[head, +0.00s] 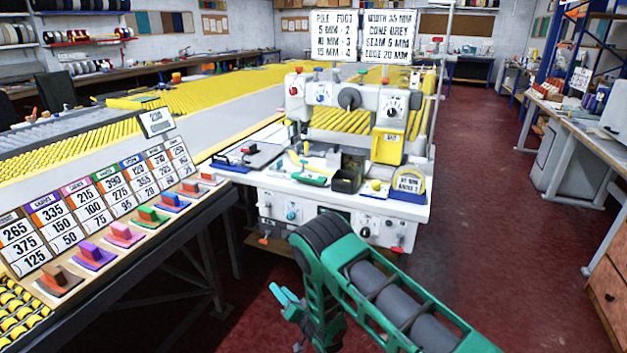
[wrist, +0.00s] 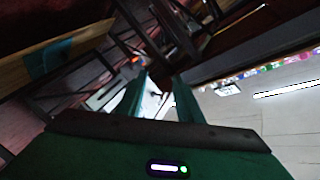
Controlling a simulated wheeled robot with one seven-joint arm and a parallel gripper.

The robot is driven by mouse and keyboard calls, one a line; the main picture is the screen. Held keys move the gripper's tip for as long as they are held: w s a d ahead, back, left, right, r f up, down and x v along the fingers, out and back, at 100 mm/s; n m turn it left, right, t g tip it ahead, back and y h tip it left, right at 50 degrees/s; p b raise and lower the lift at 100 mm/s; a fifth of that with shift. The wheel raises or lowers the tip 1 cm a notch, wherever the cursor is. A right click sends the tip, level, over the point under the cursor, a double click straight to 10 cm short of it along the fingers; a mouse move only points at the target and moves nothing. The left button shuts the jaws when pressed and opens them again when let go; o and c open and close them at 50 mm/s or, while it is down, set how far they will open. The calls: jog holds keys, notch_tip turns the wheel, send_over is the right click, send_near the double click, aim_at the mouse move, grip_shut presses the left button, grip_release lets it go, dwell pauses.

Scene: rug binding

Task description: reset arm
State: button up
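My green arm reaches in from the lower right of the head view and bends down at its dark joint. My gripper (head: 284,294) hangs low over the dark red floor, in front of the white machine (head: 345,205) and apart from it. Its light teal fingers point to the left. In the wrist view my gripper (wrist: 160,85) shows two green fingers with a gap between them. It is open, and I see nothing held. The wrist view is tilted and dark.
The sloping rack with price-like number cards (head: 95,205) and coloured sliders (head: 123,235) stands at the left. Its dark metal legs stand near my gripper. A workbench (head: 570,125) runs along the right. The red floor (head: 480,220) between machine and bench is clear.

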jog(key=w+d+r+g+h, duration=0.1)
jog(key=w+d+r+h, duration=0.2)
jog(key=w+d+r, duration=0.35)
jog(key=w+d+r+h, duration=0.3)
jog(key=d+r, duration=0.5)
jog(key=d, duration=0.3)
jog(key=s+d+r+m+g+h, duration=0.15)
jog(key=s+d+r, duration=0.35)
jog(key=d, duration=0.5)
jog(key=s+d+r+g+h, duration=0.2)
jog(key=d+r+h, duration=0.1)
jog(key=d+r, duration=0.55)
jog(key=s+d+r+m+g+h, duration=0.1)
jog(key=s+d+r+g, duration=0.15)
jog(key=s+d, duration=0.65)
jog(key=s+d+r+m+g, duration=0.15)
jog(key=s+d+r, duration=0.25)
jog(key=s+d, duration=0.55)
jog(key=s+a+r+g+y, duration=0.1)
jog(key=s+r+g, duration=0.1)
jog(key=s, duration=1.3)
jog(key=s+a+r+g+y, duration=0.1)
jog(key=s+r+g, duration=0.1)
jog(key=s, duration=1.2)
jog(key=shift+s+a+r+g, duration=0.2)
jog(key=shift+s+a+g, duration=0.2)
jog(key=shift+g, duration=0.25)
